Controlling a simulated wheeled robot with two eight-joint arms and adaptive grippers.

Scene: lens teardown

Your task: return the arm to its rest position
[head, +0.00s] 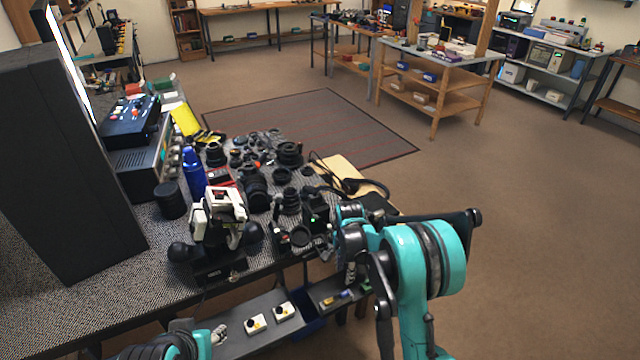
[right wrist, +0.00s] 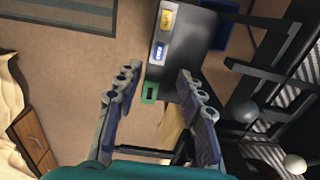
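My right arm (head: 425,260), teal and black, comes in from the lower right of the head view. Its wrist is by the near right corner of the table, next to the lenses. In the right wrist view my right gripper (right wrist: 158,88) has its two fingers wide apart with nothing between them. A grey tray with small yellow and blue items lies beyond the fingertips, lower than the table top.
The patterned table (head: 150,265) holds several black lenses (head: 255,190), a blue bottle (head: 194,172), a white and black device (head: 222,215) and a tall dark panel (head: 60,160). A grey tray (head: 262,318) sits below the front edge. The floor at the right is clear.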

